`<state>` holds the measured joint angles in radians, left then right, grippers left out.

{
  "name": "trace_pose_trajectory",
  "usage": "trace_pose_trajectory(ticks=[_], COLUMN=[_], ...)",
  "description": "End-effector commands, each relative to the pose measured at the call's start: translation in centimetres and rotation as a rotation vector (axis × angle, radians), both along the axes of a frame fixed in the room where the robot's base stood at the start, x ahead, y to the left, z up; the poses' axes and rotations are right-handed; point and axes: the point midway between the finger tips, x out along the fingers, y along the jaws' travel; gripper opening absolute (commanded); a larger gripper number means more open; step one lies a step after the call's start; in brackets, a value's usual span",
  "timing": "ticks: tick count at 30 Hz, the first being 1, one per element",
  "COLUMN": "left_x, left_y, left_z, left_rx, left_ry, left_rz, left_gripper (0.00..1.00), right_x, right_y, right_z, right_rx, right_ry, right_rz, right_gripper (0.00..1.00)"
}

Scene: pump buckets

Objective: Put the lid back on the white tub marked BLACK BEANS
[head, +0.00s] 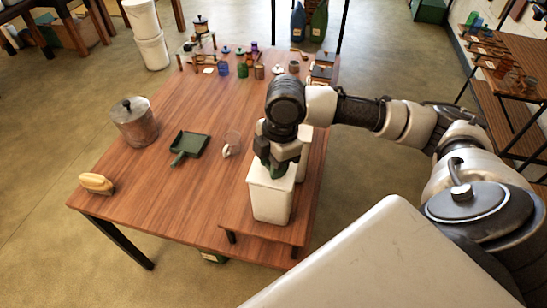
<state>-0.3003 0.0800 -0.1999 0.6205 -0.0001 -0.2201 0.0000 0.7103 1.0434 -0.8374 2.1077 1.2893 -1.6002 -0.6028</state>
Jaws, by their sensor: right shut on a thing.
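A white tub (271,202) stands upright near the front right edge of the wooden table. No marking can be read on it from here. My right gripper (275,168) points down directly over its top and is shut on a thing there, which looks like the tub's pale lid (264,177). The fingers cover much of the top, so I cannot tell whether the lid is seated or just above the rim. A second white tub (304,155) stands behind, partly hidden by my right wrist. My left gripper is not in view.
A green dustpan (189,145), a clear cup (231,143), a metal pot with a lid (134,122) and a brush (96,183) are on the table's left and middle. Several small jars stand at the far end. The front middle of the table is clear.

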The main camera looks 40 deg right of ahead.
Motion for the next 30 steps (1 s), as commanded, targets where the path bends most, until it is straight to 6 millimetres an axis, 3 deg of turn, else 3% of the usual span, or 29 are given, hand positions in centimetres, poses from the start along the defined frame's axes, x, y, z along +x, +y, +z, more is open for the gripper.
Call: trace_pose_trajectory(ticks=[4,5,10,16,21,30], left_x=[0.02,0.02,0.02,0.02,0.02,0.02], left_y=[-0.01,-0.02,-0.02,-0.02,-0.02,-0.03], left_z=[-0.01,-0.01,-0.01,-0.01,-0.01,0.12], left_rx=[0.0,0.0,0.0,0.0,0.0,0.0], left_ry=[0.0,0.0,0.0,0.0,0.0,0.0], left_rz=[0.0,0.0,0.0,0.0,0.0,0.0], left_gripper=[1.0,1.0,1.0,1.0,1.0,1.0], right_x=[0.01,0.01,0.01,0.01,0.01,0.0], right_y=[0.02,0.02,0.01,0.01,0.01,0.01], right_z=[0.02,0.02,0.03,0.03,0.03,0.15], right_rx=[0.0,0.0,0.001,0.0,0.0,0.0], right_ry=[0.0,0.0,0.0,0.0,0.0,0.0], right_rz=[0.0,0.0,0.0,0.0,0.0,0.0], right_gripper=[0.09,0.37,0.62,0.64,0.88,0.88])
